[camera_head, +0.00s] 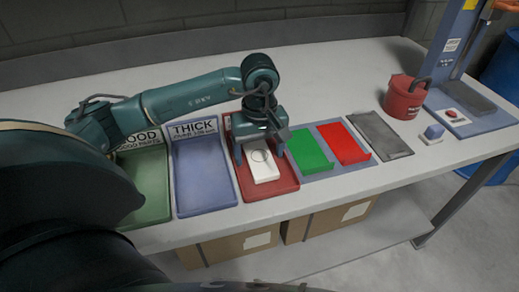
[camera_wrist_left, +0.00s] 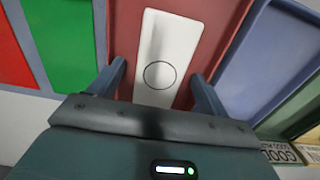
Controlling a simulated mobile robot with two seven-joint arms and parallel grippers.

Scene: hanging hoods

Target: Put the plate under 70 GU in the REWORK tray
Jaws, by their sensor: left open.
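A white plate (camera_head: 262,164) with a thin circle drawn on it lies in the red tray (camera_head: 284,186). In the left wrist view the same white plate (camera_wrist_left: 168,40) lies between the fingers on the red tray floor (camera_wrist_left: 215,25). My left gripper (camera_head: 260,151) is over the red tray, its fingers open on either side of the plate with a gap to each edge. It also shows open in the left wrist view (camera_wrist_left: 157,75). The red tray's label is hidden behind my arm. No gloss reading is legible. My right gripper is not in view.
Left of the red tray stand a blue tray (camera_head: 193,205) marked THICK and a green tray (camera_head: 134,215) marked GOOD. A red pot (camera_head: 404,98) stands farther right.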

